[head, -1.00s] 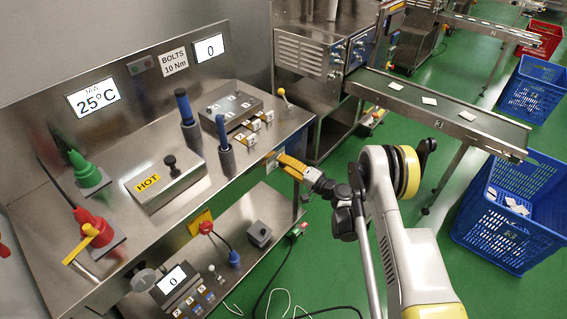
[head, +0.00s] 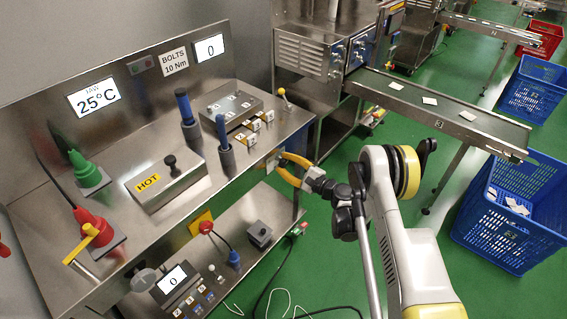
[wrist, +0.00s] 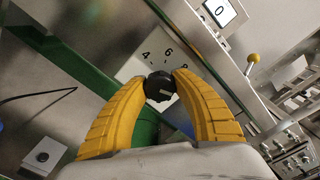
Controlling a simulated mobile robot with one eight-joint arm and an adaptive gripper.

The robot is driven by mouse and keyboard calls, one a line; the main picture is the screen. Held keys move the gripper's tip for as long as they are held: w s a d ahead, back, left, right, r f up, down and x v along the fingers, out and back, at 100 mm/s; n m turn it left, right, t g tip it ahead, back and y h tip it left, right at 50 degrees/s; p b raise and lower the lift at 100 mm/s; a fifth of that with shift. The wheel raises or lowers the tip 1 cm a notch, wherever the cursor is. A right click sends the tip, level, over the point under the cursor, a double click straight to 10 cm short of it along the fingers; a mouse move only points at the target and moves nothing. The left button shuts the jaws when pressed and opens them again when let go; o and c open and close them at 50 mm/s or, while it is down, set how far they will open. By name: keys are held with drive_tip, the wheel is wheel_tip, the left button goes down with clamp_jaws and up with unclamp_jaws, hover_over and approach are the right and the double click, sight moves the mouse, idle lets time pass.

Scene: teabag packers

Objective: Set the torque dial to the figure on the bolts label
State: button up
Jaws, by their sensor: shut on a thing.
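The bolts label (head: 174,62) on the back panel reads "BOLTS 10 Nm". The screen (head: 209,47) to its right reads 0 and also shows in the wrist view (wrist: 219,10). The torque dial (wrist: 159,86) is a black knob with a pale mark, on a white plate (wrist: 133,68) with figures; 4 and 6 are legible, others partly hidden. I cannot tell which figure the mark meets. My gripper (head: 281,167) is at the bench's front right face, its yellow fingers shut on the dial from both sides in the wrist view (wrist: 160,82).
A box marked HOT (head: 165,183), blue-handled tools (head: 224,150) and a keyed block (head: 231,110) stand on the bench. A lower shelf (head: 235,250) holds a second panel. A conveyor (head: 440,107) and blue crates (head: 515,215) stand to the right.

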drive_tip(key=shift+a+r+m, duration=0.1)
drive_tip(key=shift+m, duration=0.8)
drive_tip(key=o, duration=1.2)
